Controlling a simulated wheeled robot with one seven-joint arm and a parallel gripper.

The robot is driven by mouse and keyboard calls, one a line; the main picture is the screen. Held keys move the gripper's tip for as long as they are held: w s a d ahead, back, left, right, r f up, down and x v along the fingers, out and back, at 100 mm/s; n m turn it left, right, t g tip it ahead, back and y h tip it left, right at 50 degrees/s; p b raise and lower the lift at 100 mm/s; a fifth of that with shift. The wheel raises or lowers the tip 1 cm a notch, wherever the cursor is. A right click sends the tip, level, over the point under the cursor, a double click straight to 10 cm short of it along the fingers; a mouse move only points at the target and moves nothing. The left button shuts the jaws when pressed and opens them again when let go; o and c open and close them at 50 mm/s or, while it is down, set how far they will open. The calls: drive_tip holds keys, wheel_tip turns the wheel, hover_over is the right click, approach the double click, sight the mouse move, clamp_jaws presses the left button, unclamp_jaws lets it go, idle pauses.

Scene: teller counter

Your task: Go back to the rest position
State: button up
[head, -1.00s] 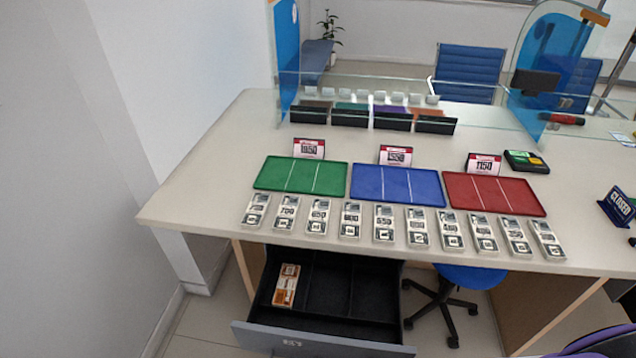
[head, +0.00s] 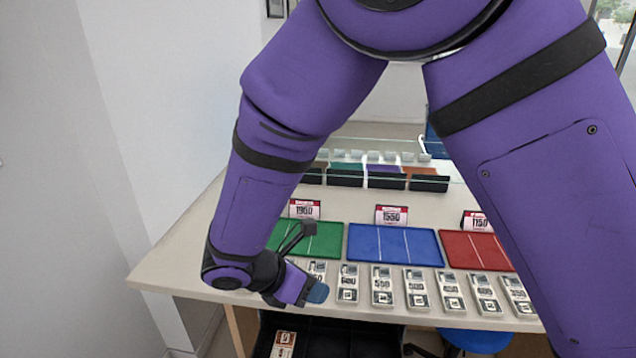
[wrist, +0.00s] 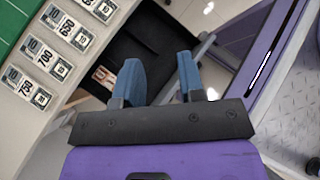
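My gripper (head: 312,300) hangs at the front edge of the counter, left of centre, at the end of my purple arm. In the wrist view its two blue fingertips (wrist: 160,78) stand apart with nothing between them, so it is open and empty. Below it in the wrist view is the open black drawer (wrist: 150,35). My arm hides part of the counter's left side.
The counter (head: 185,250) carries a green tray (head: 325,242), a blue tray (head: 394,245) and a red tray (head: 475,250). Numbered bundles (head: 382,287) line the front edge. Price signs (head: 391,215) and dark bins (head: 386,180) stand behind. A white wall is at the left.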

drive_tip(key=d+r+m+g+y, duration=0.3)
drive_tip(key=d+r+m+y, duration=0.2)
drive_tip(key=d+r+m, duration=1.05)
drive_tip(key=s+d+r+m+t+y, duration=0.1)
drive_tip(key=s+d+r+m+t, duration=0.1)
drive_tip(key=s+d+r+m, duration=0.3)
drive_tip(key=s+d+r+m+t+y, duration=0.2)
drive_tip(key=s+d+r+m, duration=0.4)
drive_tip(key=d, duration=0.5)
drive_tip(key=shift+s+t+y, duration=0.3)
drive_tip(key=shift+s, duration=0.9)
